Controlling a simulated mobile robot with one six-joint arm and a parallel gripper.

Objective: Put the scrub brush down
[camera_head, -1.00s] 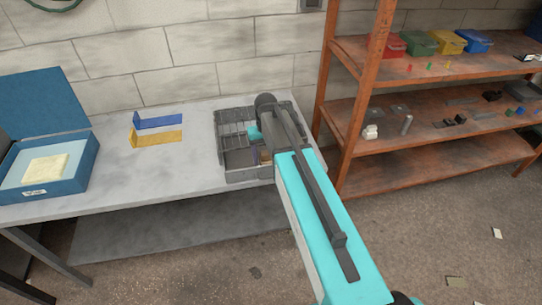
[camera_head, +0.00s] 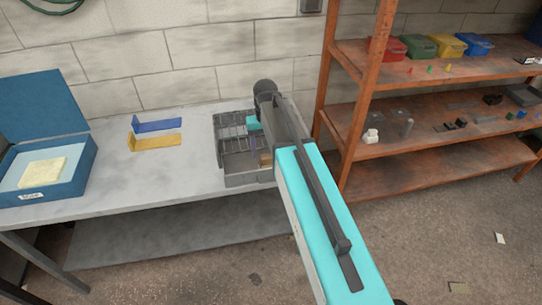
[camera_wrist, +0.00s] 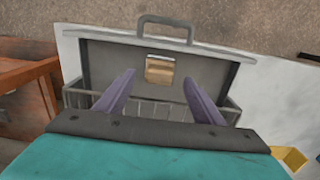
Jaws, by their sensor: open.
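The scrub brush (camera_wrist: 160,69), a small tan block, lies in the grey caddy (camera_wrist: 110,58), in the compartment beside the carry handle. In the head view the brush (camera_head: 266,160) shows only partly beside my arm, inside the caddy (camera_head: 232,182) on the bench. My gripper (camera_wrist: 158,79) is open, its two purple fingers spread apart with nothing between them. The brush appears beyond the fingertips and apart from them. In the head view my arm hides the caddy's right part and most of the gripper.
The caddy's wire rack (camera_head: 231,125) fills its back part. A blue bracket (camera_head: 158,126) and a yellow bracket (camera_head: 157,142) lie on the bench (camera_head: 120,185) left of it. An open blue case (camera_head: 70,180) stands farther left. An orange shelf unit (camera_head: 350,120) stands at right.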

